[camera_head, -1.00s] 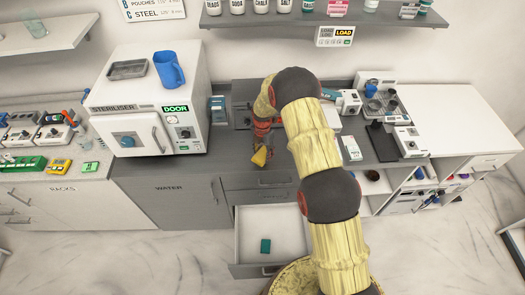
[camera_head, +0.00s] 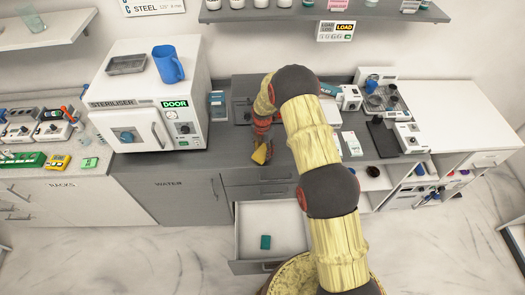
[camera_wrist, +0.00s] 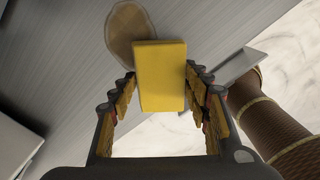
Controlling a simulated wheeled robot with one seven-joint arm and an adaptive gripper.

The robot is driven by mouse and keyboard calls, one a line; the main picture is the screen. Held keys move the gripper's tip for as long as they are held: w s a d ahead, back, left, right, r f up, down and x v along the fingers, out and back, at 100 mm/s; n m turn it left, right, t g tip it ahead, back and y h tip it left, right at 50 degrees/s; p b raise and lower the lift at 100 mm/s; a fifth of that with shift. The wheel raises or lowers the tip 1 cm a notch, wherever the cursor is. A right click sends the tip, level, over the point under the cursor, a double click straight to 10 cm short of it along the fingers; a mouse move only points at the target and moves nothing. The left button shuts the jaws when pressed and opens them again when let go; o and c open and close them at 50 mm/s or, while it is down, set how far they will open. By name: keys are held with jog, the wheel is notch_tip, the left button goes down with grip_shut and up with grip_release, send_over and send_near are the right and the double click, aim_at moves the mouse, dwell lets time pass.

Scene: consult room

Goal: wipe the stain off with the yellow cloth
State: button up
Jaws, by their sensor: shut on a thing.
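The yellow cloth (camera_wrist: 160,80) is a folded block between the fingers of my gripper (camera_wrist: 160,95) in the wrist view. In the head view the yellow cloth (camera_head: 262,153) shows below my gripper (camera_head: 260,148), near the front edge of the dark grey counter. A brown, roundish stain (camera_wrist: 130,30) lies on the grey surface just beyond the cloth in the wrist view, partly covered by it in the picture. Whether the cloth touches the counter I cannot tell. In the head view the stain is hidden or too small to make out.
The white steriliser (camera_head: 150,95) stands to the left with a blue mug (camera_head: 168,64) on top. Several devices (camera_head: 385,100) stand to the right. My arm covers part of the counter.

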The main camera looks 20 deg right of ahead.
aim_at(262, 147)
jog(key=shift+f+b, duration=0.7)
jog(key=shift+f, duration=0.15)
jog(key=shift+w, duration=0.15)
jog(key=shift+w+b, duration=0.25)
jog(key=shift+b, duration=0.1)
jog(key=shift+w+d+b, duration=0.2)
jog(key=shift+w+b, duration=0.3)
jog(key=shift+w, duration=0.2)
jog(key=shift+w+d+b, duration=0.15)
jog(key=shift+w+b, duration=0.35)
jog(key=shift+w, duration=0.2)
jog(key=shift+w+d+f+b, duration=0.1)
jog(key=shift+w+b, duration=0.45)
jog(key=shift+w, duration=0.1)
jog(key=shift+w+d+f+b, duration=0.1)
jog(key=shift+w+b, duration=0.4)
jog(key=shift+w, duration=0.1)
jog(key=shift+w+d+b, duration=0.2)
jog(key=shift+w+b, duration=0.4)
jog(key=shift+w, duration=0.15)
jog(key=shift+w+d+b, duration=0.15)
jog(key=shift+w+b, duration=0.4)
jog(key=shift+w, duration=0.2)
jog(key=shift+w+d+r+b, duration=0.1)
jog(key=shift+w+b, duration=0.25)
jog(key=shift+w, duration=0.2)
jog(key=shift+r, duration=0.2)
jog(key=shift+w+r, duration=0.1)
